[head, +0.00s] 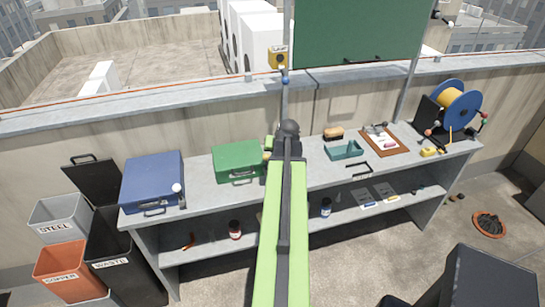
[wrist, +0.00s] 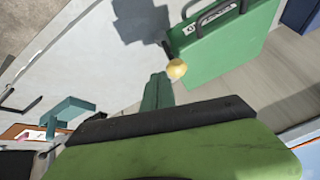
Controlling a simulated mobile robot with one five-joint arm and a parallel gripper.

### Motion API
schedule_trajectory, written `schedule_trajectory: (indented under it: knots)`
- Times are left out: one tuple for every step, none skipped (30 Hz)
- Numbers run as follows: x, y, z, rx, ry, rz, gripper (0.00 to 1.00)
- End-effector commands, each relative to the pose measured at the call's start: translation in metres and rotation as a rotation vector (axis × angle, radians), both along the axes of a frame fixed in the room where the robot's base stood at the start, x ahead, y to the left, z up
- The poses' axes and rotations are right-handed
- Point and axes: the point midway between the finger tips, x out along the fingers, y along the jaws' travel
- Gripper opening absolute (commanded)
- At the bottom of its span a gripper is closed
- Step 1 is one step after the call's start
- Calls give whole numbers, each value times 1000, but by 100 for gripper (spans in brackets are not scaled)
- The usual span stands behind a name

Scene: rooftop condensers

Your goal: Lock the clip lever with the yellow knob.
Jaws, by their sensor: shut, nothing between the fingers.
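The yellow knob (wrist: 176,69) shows in the wrist view at the near corner of the green case, with a short dark piece beside it. In the head view the yellow knob (head: 266,156) is a small spot at the case's right end, partly hidden by my arm. My gripper (wrist: 158,76) is shut and empty, its fingertips just left of the knob in the wrist view. I cannot tell whether they touch it. In the head view my arm hides the fingers. The lever's position is unclear.
The green case (head: 238,161) stands on the grey bench (head: 222,194), with a blue case (head: 152,181) to its left. A teal tray (head: 345,151), clipboard (head: 379,141) and blue cable reel (head: 455,106) are to the right. A yellow box (head: 278,57) is on the post behind.

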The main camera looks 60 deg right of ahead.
Motion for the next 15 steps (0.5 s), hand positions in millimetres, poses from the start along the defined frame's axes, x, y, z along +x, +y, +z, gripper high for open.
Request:
schedule_trajectory:
  knots:
    - [3, 4, 1, 0, 0, 4, 0]
    - [5, 6, 1, 0, 1, 5, 0]
    - [7, 8, 1, 0, 0, 7, 0]
    - [9, 9, 2, 0, 1, 8, 0]
    - [10, 10, 2, 0, 0, 10, 0]
    - [12, 12, 2, 0, 0, 11, 0]
    - [12, 13, 2, 1, 1, 12, 0]
    - [13, 14, 2, 1, 0, 13, 0]
    - [14, 14, 2, 0, 1, 14, 0]
    - [15, 15, 2, 1, 0, 15, 0]
    - [15, 16, 2, 0, 0, 16, 0]
    - [16, 16, 2, 1, 0, 17, 0]
    - [16, 17, 2, 1, 0, 17, 0]
    - [17, 17, 2, 1, 1, 18, 0]
    - [17, 17, 2, 1, 0, 18, 0]
